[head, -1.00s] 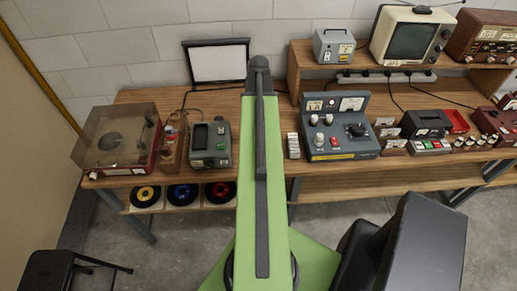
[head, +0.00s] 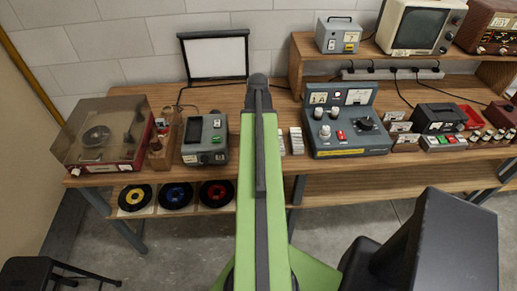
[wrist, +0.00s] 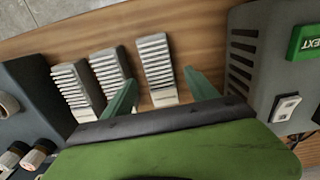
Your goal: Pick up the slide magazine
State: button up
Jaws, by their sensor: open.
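Three grey ribbed blocks that look like slide magazines stand in a row on the wooden bench. In the wrist view they are a left one (wrist: 77,88), a middle one (wrist: 111,74) and a right one (wrist: 157,68). My gripper (wrist: 160,78) is open, with its two green fingers on either side of the near part of the right one; I cannot tell whether they touch it. The left finger lies between the middle and right magazines. In the head view, one magazine (head: 296,140) shows just right of my arm, which hides the gripper.
A grey device with a green NEXT button (wrist: 304,43) stands close right of the gripper. A dark control console (head: 343,122) stands right of the magazines. A record player (head: 100,140) is at the bench's left end. Bare wood (wrist: 205,25) lies beyond the fingers.

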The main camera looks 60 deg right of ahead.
notch_tip(320, 180, down, 4)
jog(key=shift+r+b, duration=0.1)
jog(key=shift+b, duration=1.1)
jog(key=shift+r, duration=0.2)
grip_shut()
